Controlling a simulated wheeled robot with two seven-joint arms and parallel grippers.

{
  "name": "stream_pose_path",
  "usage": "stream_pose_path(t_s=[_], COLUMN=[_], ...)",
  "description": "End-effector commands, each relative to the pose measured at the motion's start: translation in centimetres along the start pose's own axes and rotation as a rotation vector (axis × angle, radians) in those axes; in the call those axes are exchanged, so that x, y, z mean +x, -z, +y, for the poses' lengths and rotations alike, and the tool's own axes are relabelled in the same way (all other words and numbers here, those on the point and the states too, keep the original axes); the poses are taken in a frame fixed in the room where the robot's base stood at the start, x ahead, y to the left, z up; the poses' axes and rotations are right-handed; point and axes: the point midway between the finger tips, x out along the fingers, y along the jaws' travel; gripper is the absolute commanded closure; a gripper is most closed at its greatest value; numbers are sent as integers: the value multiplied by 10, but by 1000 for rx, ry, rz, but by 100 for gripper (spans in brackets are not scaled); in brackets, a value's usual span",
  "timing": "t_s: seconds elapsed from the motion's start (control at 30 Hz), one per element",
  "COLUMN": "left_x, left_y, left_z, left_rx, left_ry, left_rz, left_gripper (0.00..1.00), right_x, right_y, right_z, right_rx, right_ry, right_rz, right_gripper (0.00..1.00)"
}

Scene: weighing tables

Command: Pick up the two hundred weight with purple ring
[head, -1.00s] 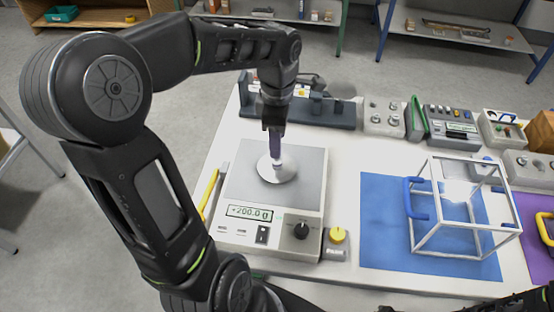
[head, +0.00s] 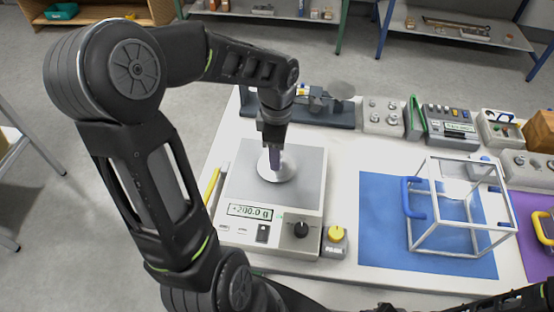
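A balance (head: 313,184) stands on the white table, with a round light pan (head: 288,174) on top. Its display seems to read about +200.0 g. My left gripper (head: 275,160) points straight down over the pan, its tips close to the pan surface. A pale purplish shape shows at the fingertips, but I cannot tell weight from fingers there. The purple-ringed weight is not clearly visible, and I cannot tell whether the fingers are open or shut. My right gripper is out of view.
A clear-walled box frame (head: 452,240) with blue handles stands on a blue mat (head: 385,215) to the right. A yellow-knobbed block (head: 335,240) sits beside the balance. Small weights trays (head: 384,115) and devices line the table's back edge.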

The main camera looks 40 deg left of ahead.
Motion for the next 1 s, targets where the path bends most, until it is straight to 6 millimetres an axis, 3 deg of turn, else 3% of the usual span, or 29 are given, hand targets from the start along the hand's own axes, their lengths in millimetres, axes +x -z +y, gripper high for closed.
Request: stream_pose_path(t_s=[0.57, 1.0], left_x=[0, 0], left_y=[0, 0], left_z=[0, 0], left_rx=[0, 0], left_ry=[0, -1], left_rz=[0, 0], left_gripper=[100, 100], right_x=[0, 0], right_y=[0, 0], right_z=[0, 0], right_rx=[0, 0], right_ry=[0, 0], right_rz=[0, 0], right_gripper=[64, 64])
